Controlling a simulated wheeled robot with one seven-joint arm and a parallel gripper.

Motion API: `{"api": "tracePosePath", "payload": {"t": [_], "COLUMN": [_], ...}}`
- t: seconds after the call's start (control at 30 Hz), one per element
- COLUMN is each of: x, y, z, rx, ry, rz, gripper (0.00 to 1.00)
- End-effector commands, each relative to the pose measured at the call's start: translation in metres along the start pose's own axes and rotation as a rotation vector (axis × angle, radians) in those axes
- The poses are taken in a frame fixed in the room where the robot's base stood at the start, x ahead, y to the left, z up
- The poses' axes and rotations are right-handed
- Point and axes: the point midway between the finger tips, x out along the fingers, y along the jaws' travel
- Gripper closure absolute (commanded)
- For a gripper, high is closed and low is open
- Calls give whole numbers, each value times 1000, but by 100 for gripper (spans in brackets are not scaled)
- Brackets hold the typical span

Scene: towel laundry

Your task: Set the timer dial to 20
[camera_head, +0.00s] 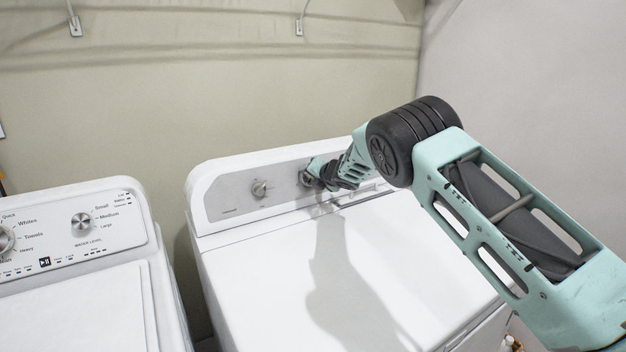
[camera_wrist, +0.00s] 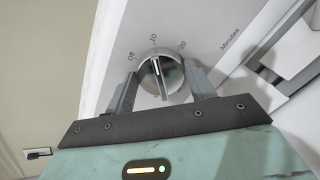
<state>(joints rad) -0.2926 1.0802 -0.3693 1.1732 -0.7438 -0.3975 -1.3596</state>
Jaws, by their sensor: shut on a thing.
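The timer dial (camera_wrist: 160,75) is a round silver knob on the dryer's control panel, with a raised grip bar across it. Off, 10 and 20 are printed around it, and Minutes farther right. The upper end of the bar points about toward 10, clear of 20. My gripper (camera_wrist: 161,82) has one finger on each side of the dial and is shut on it. In the head view my gripper (camera_head: 313,173) reaches the panel at the right-hand knob and mostly hides it.
The white dryer (camera_head: 270,270) has another knob (camera_head: 259,188) left of my gripper. A white washer (camera_head: 80,270) with its own knobs stands at the left. The dryer's top is bare, with my arm's shadow on it. A plain wall (camera_head: 200,90) rises close behind.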

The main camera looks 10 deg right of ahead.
Motion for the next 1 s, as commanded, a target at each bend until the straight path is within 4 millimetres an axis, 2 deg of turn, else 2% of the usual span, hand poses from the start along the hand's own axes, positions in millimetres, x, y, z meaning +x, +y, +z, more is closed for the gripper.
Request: {"api": "tracePosePath", "payload": {"t": [0.6,1.0], "x": [-1,0], "y": [-2,-3], "z": [2,1], "rx": [575,821], "ry": [-3,-2], "rz": [-33,-48], "gripper": [68,68]}}
